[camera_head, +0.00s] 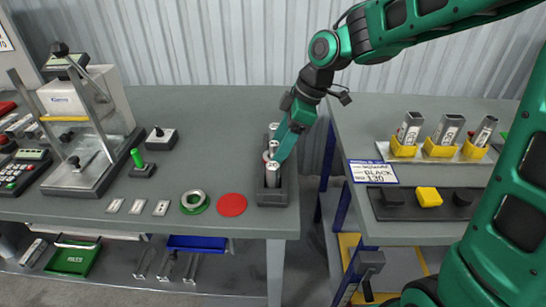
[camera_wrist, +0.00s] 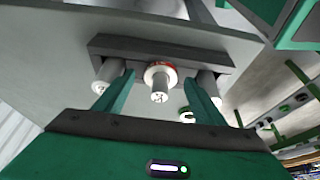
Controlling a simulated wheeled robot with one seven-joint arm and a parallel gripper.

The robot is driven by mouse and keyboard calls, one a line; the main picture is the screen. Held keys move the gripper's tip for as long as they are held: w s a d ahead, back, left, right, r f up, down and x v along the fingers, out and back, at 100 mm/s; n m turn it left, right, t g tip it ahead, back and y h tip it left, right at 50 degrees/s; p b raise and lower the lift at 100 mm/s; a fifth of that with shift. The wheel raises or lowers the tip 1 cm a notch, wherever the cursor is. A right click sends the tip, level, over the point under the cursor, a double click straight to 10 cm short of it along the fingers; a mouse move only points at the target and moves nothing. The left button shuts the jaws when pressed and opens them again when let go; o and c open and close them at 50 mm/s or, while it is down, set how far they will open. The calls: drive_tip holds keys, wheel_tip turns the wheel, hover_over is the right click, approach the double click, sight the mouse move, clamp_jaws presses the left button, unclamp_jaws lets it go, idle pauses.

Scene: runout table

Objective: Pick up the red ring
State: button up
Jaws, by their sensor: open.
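The red ring (camera_wrist: 162,64) sits around the middle one of three pale cylinders in a dark grey holder (camera_wrist: 120,45). In the head view the holder (camera_head: 284,193) stands near the right edge of the left table, and my gripper covers part of its middle, so the ring is hard to make out there. My gripper (camera_head: 280,150) points down over the holder. In the wrist view my gripper (camera_wrist: 159,80) is open, with one green finger on each side of the middle cylinder (camera_wrist: 159,86). Nothing is held.
A flat red disc (camera_head: 232,205) and a metal ring on a green disc (camera_head: 194,202) lie left of the holder. A balance (camera_head: 85,120) stands at the far left. A gap separates this table from the right table (camera_head: 420,230), which carries yellow holders (camera_head: 441,149).

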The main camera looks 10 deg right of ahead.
drive_tip(key=shift+a+f, duration=0.1)
drive_tip(key=shift+f, duration=0.25)
drive_tip(key=shift+c, duration=0.5)
drive_tip(key=c, duration=1.2)
drive_tip(key=shift+r, duration=0.1)
